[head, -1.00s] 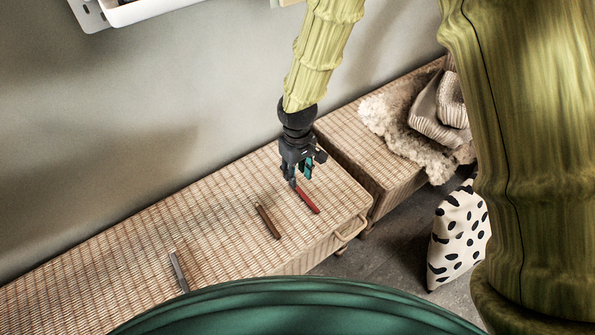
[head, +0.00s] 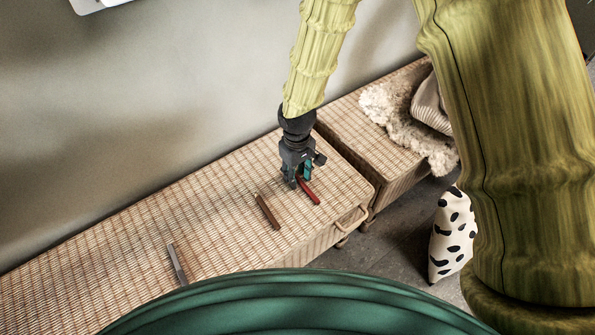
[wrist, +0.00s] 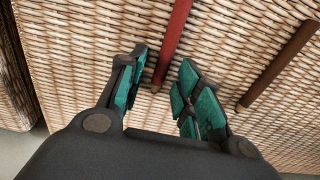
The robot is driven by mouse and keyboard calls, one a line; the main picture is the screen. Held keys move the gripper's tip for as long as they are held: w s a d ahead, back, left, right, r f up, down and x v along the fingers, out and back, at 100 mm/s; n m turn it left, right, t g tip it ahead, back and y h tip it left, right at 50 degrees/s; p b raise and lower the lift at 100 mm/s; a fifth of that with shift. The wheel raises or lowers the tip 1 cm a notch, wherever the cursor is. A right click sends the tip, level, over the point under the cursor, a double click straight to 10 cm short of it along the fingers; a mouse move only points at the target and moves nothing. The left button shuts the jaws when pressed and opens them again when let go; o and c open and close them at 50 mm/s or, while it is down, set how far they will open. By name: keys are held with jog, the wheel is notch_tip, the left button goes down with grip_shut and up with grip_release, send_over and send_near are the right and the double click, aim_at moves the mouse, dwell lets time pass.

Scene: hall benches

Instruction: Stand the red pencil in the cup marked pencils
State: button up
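The red pencil (head: 310,193) lies flat on the woven bench top, near the bench's right end. In the wrist view the red pencil (wrist: 173,42) runs down from the top edge, with its lower tip between my fingertips. My gripper (head: 297,181) is low over the bench at the pencil's far end. In the wrist view my gripper (wrist: 158,75) is open, its teal-padded fingers on either side of the pencil with gaps between. No cup marked pencils shows in any view.
A brown pencil (head: 266,211) and a grey stick (head: 177,264) lie on the woven bench (head: 215,215) to the left. A second bench (head: 365,140) with a fleece (head: 392,112) stands at the right. A spotted cushion (head: 453,235) is on the floor.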

grip_shut()
jog(key=shift+r+p, duration=3.8)
jog(key=shift+r, duration=0.25)
